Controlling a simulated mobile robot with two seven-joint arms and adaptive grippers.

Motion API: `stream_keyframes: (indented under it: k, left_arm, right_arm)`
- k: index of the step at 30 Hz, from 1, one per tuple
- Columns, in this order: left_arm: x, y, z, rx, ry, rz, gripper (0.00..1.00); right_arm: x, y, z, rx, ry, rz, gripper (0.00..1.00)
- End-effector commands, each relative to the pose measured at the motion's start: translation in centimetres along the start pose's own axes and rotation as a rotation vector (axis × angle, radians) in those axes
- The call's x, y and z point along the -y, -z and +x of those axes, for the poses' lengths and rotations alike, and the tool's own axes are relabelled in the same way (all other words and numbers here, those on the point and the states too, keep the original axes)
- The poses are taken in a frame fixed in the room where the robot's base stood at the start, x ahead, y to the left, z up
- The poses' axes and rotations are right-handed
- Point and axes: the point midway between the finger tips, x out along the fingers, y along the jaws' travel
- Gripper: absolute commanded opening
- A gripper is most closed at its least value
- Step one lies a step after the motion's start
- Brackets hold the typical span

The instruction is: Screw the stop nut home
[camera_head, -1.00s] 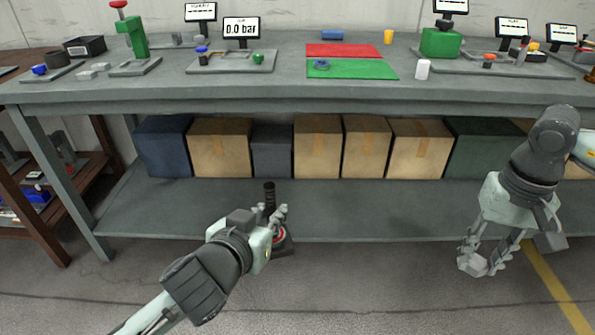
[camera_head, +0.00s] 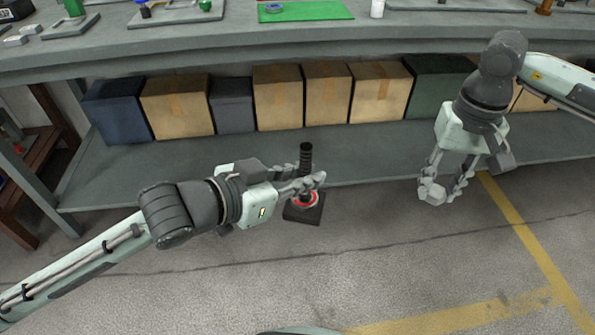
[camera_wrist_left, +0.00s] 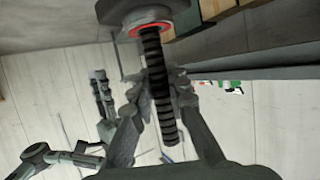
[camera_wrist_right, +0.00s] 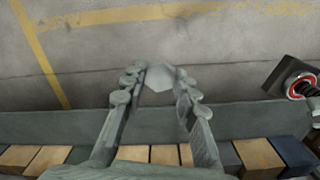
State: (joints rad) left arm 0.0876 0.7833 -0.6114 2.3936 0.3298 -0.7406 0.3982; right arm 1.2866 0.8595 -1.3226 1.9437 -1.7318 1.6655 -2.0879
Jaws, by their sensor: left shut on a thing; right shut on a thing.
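The screw jack has a black threaded spindle (camera_head: 306,157), a red ring (camera_head: 307,198) and a dark square base (camera_head: 303,210). My left gripper (camera_head: 308,181) is shut on the spindle, which stands upright in front of the shelf. The left wrist view shows the spindle (camera_wrist_left: 158,85) between the fingers and the red ring (camera_wrist_left: 147,29) above. My right gripper (camera_head: 446,190) points down, shut on a pale grey hexagonal nut (camera_wrist_right: 161,78). The nut is well to the right of the jack and apart from it. The jack also shows at the right of the right wrist view (camera_wrist_right: 294,80).
A workbench (camera_head: 240,45) with a lower shelf (camera_head: 170,170) stands behind both grippers. Several boxes (camera_head: 277,97) line the shelf. The floor (camera_head: 380,265) in front is clear, with yellow lines (camera_head: 530,245). Free room lies between the two grippers.

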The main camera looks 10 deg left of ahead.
Motion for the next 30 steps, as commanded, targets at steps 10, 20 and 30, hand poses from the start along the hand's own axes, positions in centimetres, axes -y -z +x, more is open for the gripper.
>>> stream_keyframes:
  k: [10, 20, 30]
  left_arm:
    - [0.0, 0.2, -0.1, -0.005, 0.002, 0.001, 0.0]
    - [0.0, 0.4, -0.1, -0.009, 0.002, 0.001, 0.0]
    - [0.0, 0.4, -0.1, -0.01, 0.002, 0.002, 0.0]
  right_arm:
    - [1.3, 0.4, -0.9, -0.003, 0.007, -0.009, 0.05]
    - [10.4, 1.9, -8.0, -0.008, 0.038, -0.07, 0.05]
    - [19.8, -0.2, -15.8, -0.005, 0.022, -0.152, 0.05]
